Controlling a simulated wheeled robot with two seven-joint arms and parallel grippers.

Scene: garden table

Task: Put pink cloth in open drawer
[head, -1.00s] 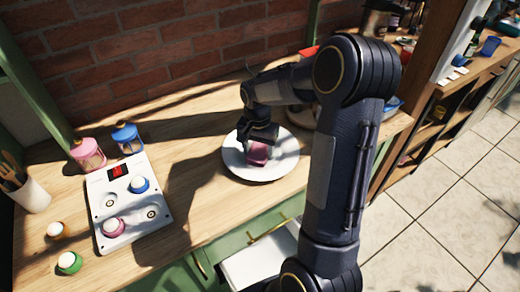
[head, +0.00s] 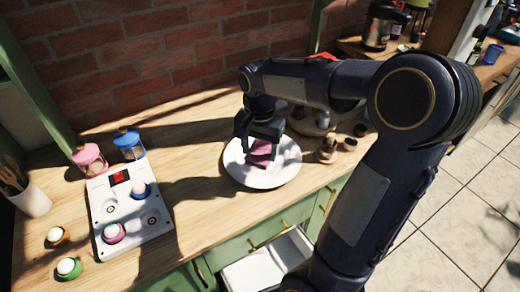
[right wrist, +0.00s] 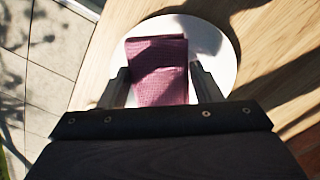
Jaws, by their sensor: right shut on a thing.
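The folded pink cloth (head: 261,155) is at the white plate (head: 262,181) on the wooden counter. My right gripper (head: 259,144) comes down over the plate and is shut on the cloth. In the right wrist view the cloth (right wrist: 158,72) sits between the two fingers (right wrist: 163,88), with the plate (right wrist: 217,48) behind it. I cannot tell whether the cloth still touches the plate. The open drawer (head: 253,273) has a white inside and juts out from the green cabinet below the counter, partly hidden by my right arm. My left gripper is out of view.
Small wooden pieces (head: 327,150) stand right of the plate. A brick wall closes the back.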

